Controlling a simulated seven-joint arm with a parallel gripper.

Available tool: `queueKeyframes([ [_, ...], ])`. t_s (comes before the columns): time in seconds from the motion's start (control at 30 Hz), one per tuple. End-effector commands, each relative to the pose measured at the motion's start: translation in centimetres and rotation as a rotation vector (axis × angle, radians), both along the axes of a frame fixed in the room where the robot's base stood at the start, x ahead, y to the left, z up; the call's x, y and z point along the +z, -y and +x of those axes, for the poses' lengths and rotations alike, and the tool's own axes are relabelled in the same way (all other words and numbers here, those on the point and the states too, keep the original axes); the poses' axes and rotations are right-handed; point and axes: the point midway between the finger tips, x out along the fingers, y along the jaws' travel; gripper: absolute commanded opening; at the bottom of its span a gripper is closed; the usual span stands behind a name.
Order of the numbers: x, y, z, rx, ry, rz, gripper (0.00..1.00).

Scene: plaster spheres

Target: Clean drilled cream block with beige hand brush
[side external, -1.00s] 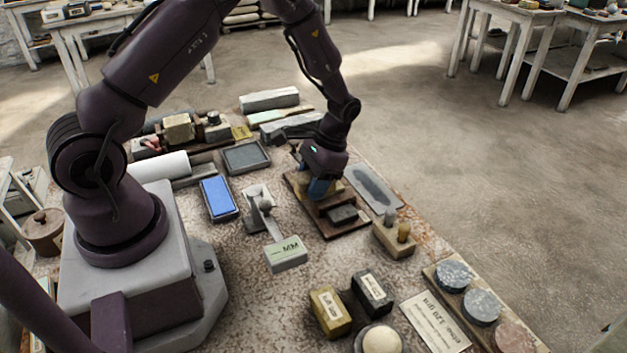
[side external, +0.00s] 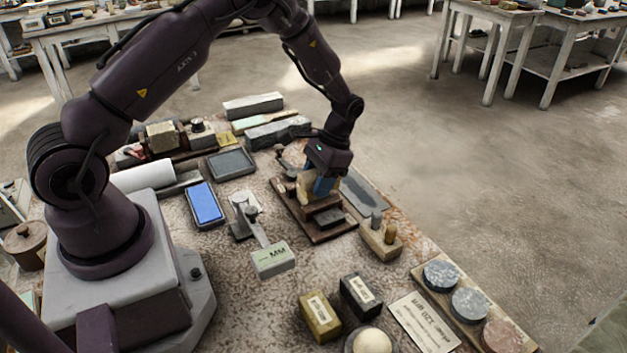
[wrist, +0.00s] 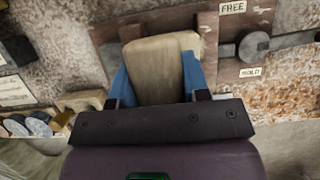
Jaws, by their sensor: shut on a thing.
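My gripper (wrist: 153,85) is shut, its two blue fingers on either side of a beige, round-cornered piece that looks like the hand brush (wrist: 160,65). In the side view the same beige piece (side external: 306,184) shows beside a blue finger, over the wooden fixture (side external: 283,190). Its underside and any bristles are hidden. I cannot make out the drilled cream block for certain; it may be under the held piece. Whether the two touch is unclear.
A blue pad (side external: 205,203) and a labelled MM block on an arm (side external: 272,260) are to the left. Labelled blocks (side external: 320,317) are nearer the camera.

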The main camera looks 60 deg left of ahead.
Motion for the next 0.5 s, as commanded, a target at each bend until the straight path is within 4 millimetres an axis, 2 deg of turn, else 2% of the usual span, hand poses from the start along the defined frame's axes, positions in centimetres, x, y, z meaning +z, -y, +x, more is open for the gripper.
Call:
queueKeyframes([
  [0.5, 0.1, 0.0, -2.2, 0.001, 0.0, 0.001, 0.23],
])
